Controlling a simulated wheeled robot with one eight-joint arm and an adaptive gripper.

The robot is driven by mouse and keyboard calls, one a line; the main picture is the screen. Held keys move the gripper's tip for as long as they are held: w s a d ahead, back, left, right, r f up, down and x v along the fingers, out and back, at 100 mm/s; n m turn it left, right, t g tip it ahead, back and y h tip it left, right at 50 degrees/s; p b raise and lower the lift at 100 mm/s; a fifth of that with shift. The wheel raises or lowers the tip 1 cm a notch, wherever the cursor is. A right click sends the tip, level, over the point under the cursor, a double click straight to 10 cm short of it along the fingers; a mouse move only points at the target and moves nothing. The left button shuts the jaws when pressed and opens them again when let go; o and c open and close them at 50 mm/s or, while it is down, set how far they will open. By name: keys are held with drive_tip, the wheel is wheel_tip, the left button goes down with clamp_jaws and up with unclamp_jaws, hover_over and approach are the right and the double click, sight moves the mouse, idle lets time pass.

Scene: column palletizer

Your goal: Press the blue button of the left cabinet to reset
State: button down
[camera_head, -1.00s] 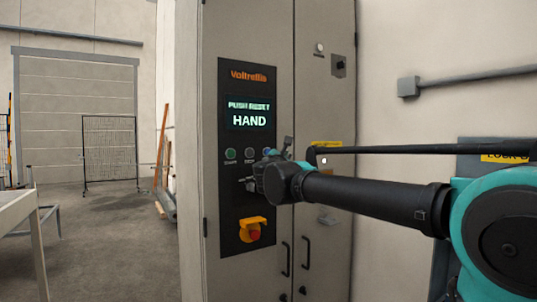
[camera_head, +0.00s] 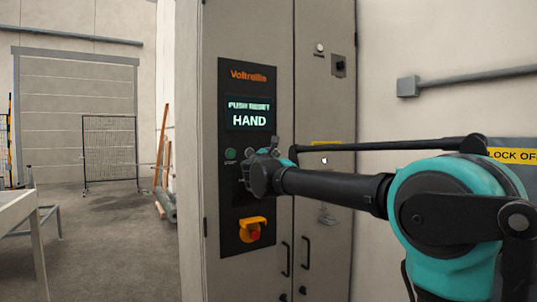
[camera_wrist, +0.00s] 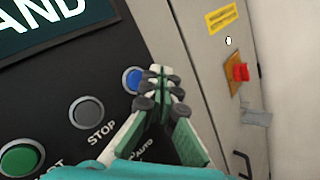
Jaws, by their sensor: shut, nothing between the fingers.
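The grey left cabinet (camera_head: 271,95) has a black panel with a lit screen (camera_head: 248,115) reading "PUSH RESET" and "HAND". In the wrist view the blue button (camera_wrist: 132,79) sits up and right of the grey STOP button (camera_wrist: 86,113). My gripper (camera_wrist: 160,84) is shut and empty. Its fingertips show just right of the blue button, slightly overlapping its edge; I cannot tell whether they touch it. In the head view my gripper (camera_head: 260,170) is in front of the button row and hides the blue button.
A green START button (camera_wrist: 22,158) is at the wrist view's lower left. A red knob on an orange mount (camera_head: 251,230) is lower on the panel. Black door handles (camera_head: 285,258) stick out below. A pale table (camera_head: 22,212) stands far left, with open floor between.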

drive_tip(key=shift+w+a, duration=0.55)
drive_tip(key=shift+w, duration=0.25)
idle(0.9)
drive_tip(key=shift+w+a, duration=0.2)
drive_tip(key=shift+w, duration=0.15)
drive_tip(key=shift+w+a, duration=0.25)
drive_tip(key=shift+w, duration=0.05)
idle(0.7)
idle(0.4)
drive_tip(key=shift+s+d, duration=0.45)
drive_tip(key=shift+s, duration=0.2)
drive_tip(key=shift+s+d, duration=0.75)
drive_tip(key=shift+s, duration=0.3)
drive_tip(key=shift+s+d, duration=0.7)
drive_tip(key=shift+s, duration=0.35)
